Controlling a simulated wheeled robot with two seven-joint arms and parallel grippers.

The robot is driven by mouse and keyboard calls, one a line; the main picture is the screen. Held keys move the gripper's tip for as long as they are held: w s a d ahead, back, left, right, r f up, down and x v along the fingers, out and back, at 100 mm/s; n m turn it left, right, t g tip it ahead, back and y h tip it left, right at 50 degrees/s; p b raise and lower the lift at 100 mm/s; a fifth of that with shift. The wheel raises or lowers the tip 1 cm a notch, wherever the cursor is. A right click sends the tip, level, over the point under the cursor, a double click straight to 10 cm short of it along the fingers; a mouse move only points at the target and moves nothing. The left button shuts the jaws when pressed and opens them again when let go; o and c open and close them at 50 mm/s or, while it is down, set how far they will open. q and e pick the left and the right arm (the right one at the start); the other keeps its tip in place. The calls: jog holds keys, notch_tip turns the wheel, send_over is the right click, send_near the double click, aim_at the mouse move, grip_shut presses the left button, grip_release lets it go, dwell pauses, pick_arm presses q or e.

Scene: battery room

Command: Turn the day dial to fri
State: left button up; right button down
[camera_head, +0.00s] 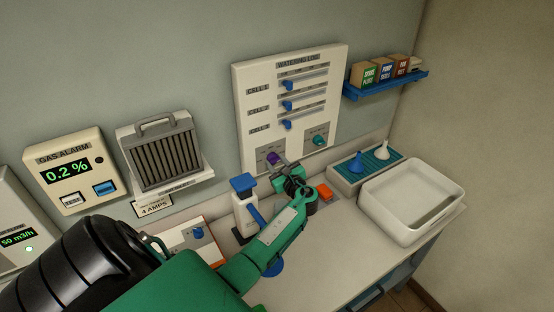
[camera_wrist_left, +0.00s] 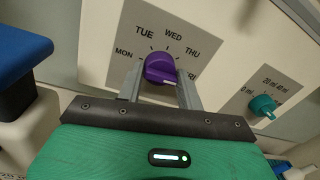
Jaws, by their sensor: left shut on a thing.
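The purple day dial (camera_wrist_left: 160,67) sits on a grey plate of the white panel, with MON, TUE, WED, THU and a partly hidden FRI label (camera_wrist_left: 191,76) around it. A pale line shows on the dial's lower edge; I cannot tell exactly which label it points to. My left gripper (camera_wrist_left: 160,84) is shut on the dial, one finger at each side. In the head view the purple dial (camera_head: 273,158) is low on the watering log panel (camera_head: 242,98), with my left gripper (camera_head: 283,170) at it. My right gripper is not in view.
A teal dial (camera_head: 319,141) is right of the day dial. A white bottle with a blue top (camera_head: 244,205) stands close left of my gripper.

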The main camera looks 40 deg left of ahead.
pick_arm(q)
jog(key=shift+s+f+m, duration=0.1)
jog(key=shift+f+m, duration=0.15)
jog(key=shift+m, duration=0.05)
jog(key=o, duration=1)
jog(key=shift+c, duration=0.2)
jog(key=shift+r, duration=0.1)
jog(key=shift+d, duration=0.15)
jog(key=b+v, duration=0.5)
jog(key=v, duration=0.8)
jog(key=shift+s+d, duration=0.15)
jog(key=shift+d, duration=0.1)
